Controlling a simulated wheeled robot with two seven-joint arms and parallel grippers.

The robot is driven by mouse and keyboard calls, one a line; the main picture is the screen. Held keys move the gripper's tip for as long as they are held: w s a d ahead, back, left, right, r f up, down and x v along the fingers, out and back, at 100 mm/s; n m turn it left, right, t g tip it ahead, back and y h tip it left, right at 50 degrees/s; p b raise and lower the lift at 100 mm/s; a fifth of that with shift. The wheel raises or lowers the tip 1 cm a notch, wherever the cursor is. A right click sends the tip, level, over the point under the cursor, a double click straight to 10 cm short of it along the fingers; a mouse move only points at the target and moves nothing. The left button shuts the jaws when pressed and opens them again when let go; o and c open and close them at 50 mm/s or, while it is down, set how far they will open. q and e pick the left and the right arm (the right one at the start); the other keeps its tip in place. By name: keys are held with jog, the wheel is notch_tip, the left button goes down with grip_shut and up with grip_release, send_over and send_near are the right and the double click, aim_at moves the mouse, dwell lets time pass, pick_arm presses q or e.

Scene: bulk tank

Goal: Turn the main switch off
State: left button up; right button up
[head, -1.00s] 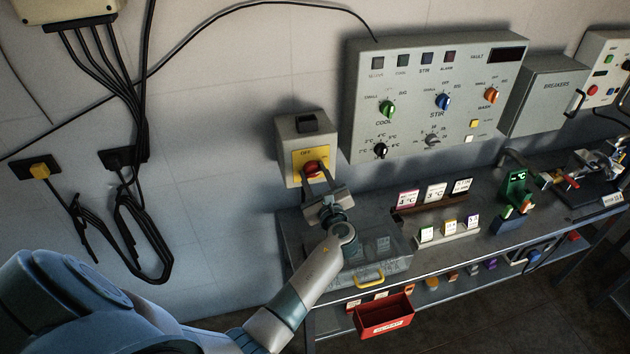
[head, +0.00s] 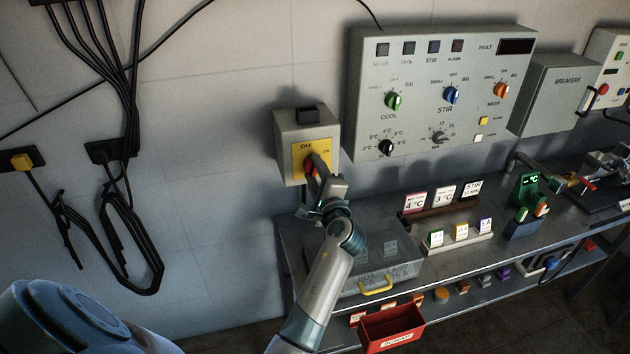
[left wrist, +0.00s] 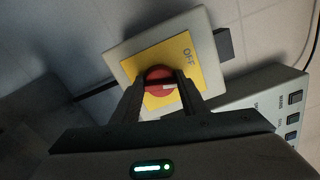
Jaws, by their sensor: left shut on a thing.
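The main switch is a grey wall box (head: 288,134) with a yellow plate (head: 300,168) marked OFF and ON and a red rotary knob (head: 309,166). The fingers hide part of the knob in the head view, and the exact knob angle is hard to read there. My right gripper is not in view.
A grey control panel (head: 470,75) with knobs hangs right of the switch, beside a breakers box (head: 566,92). Below is a bench with a clear bin (head: 405,268), cards and a red tray (head: 393,331). Black cables (head: 130,230) hang on the left wall.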

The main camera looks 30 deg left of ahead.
pick_arm(q)
jog(key=n+b, duration=0.2)
jog(key=shift+f+n, duration=0.2)
jog(key=shift+n, duration=0.2)
jog(key=shift+n+b, duration=0.3)
jog(key=o, duration=1)
jog(key=shift+r, duration=0.1)
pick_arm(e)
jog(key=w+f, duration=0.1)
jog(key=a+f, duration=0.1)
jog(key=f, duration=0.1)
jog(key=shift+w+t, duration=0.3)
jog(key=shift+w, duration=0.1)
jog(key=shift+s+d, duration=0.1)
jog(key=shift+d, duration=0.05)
